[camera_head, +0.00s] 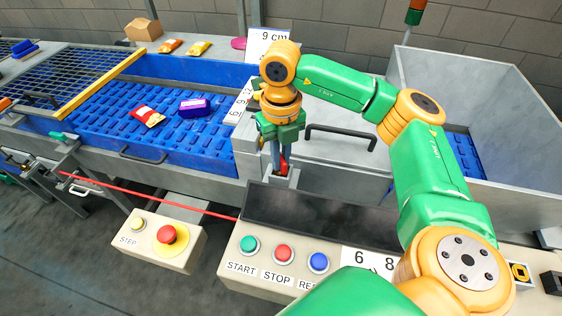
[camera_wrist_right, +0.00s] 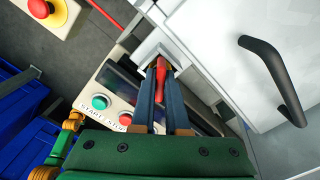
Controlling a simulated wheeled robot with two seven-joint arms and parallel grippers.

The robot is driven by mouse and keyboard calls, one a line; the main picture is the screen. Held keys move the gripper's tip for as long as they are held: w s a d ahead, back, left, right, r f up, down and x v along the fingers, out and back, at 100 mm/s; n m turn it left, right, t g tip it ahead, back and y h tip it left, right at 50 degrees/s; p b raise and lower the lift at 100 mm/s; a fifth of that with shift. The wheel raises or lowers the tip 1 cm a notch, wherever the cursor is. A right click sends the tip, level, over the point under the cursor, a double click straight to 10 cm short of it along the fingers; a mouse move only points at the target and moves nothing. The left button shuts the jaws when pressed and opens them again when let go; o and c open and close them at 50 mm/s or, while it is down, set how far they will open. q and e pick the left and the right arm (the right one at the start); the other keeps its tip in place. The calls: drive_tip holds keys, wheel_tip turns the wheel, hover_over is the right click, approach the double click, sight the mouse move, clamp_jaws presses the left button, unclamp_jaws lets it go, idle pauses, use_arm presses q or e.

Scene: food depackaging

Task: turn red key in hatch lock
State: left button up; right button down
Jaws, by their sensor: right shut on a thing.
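The red key (camera_head: 284,165) sits at the hatch lock (camera_head: 281,180), a grey block beside the hatch. My right gripper (camera_head: 281,158) reaches down to it from above and is shut on the key. In the right wrist view the red key (camera_wrist_right: 161,72) shows between the two dark fingers (camera_wrist_right: 159,88), with its head near the pale lock housing (camera_wrist_right: 150,45). The key's lower end is hidden in the head view. The grey hatch (camera_head: 335,155) with its black handle (camera_head: 340,133) is to the right of the lock. My left gripper is not in view.
A control panel (camera_head: 232,268) with START, STOP and a blue button stands in front. A STEP box (camera_head: 190,250) with a red emergency button is at left. A blue conveyor (camera_head: 110,110) carries a red-white packet (camera_head: 147,116) and a purple pack (camera_head: 194,107).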

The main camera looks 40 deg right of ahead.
drive_tip(key=n, duration=1.2)
drive_tip(key=shift+n+b, duration=0.3)
drive_tip(key=shift+n, duration=1.6)
drive_tip(key=c, duration=1)
unclamp_jaws()
drive_tip(key=shift+o, duration=0.2)
wheel_tip(320, 180, up, 7)
drive_tip(key=p, duration=0.6)
drive_tip(key=shift+r, duration=0.1)
